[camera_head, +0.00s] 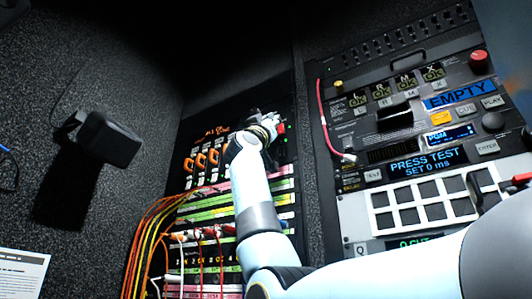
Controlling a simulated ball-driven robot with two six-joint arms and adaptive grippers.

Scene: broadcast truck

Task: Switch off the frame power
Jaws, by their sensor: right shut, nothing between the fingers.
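The equipment frame (293,142) is a black panel at the middle of the view, with orange cable loops on its left part. My right gripper (268,122) is at the upper right part of this panel, shut with nothing in its fingers. A small red part (281,128) shows right beside the fingertips; I cannot tell if it is the power switch or if the fingers touch it. The gripper and forearm hide much of the panel behind them. My left gripper is not in view.
A control panel (345,215) with lit displays, a red knob (479,62) and white buttons stands to the right. Orange and yellow cables (137,240) hang at the lower left. A black box-shaped bracket (108,142) sticks out from the dark wall. A white sheet (22,273) is at the bottom left.

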